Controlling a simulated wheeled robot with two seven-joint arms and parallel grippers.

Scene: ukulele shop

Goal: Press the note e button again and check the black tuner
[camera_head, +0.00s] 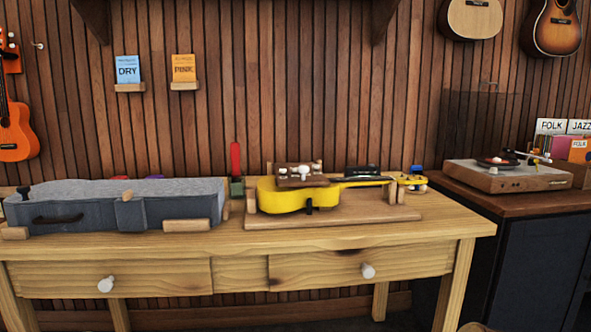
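A small black box (361,171), perhaps the black tuner, stands at the back of the wooden workbench (350,238), behind the neck of a yellow ukulele (285,196). Its display cannot be read from here. A brown wooden box (288,182) with pale and dark knobs shows at the ukulele's body; I cannot tell whether it rests on it or stands behind. No note e button can be made out by its label. A small blue and black item (416,171) is at the ukulele's head. Neither of my grippers is in view.
The ukulele lies on a wooden board (345,217). A grey instrument case (115,208) fills the bench's left side. A red upright item (235,160) on a green block stands between them. A turntable (508,178) sits on the right cabinet. The bench's front strip is clear.

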